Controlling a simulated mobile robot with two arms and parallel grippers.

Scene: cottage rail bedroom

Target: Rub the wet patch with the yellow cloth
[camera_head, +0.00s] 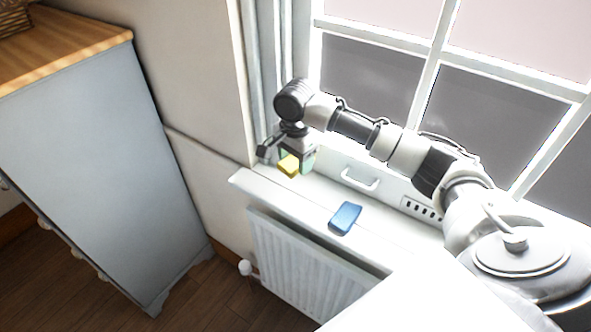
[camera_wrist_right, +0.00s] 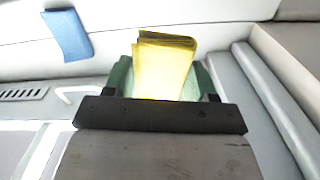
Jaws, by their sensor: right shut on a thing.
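The yellow cloth (camera_head: 289,165) is a small folded piece at the far left part of the white windowsill. My right gripper (camera_head: 297,160) is shut on it, with the cloth sticking out past the fingers. In the right wrist view the folded cloth (camera_wrist_right: 163,65) stands between the greenish fingers (camera_wrist_right: 160,80). I cannot tell whether the cloth touches the sill. I cannot make out the wet patch in either view. My left gripper is not in view.
A blue block-like item (camera_head: 345,218) lies on the windowsill (camera_head: 300,200), right of the cloth. A window handle (camera_head: 360,180) and vent are behind. A radiator (camera_head: 305,262) is below the sill. A grey cabinet (camera_head: 90,150) stands at left.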

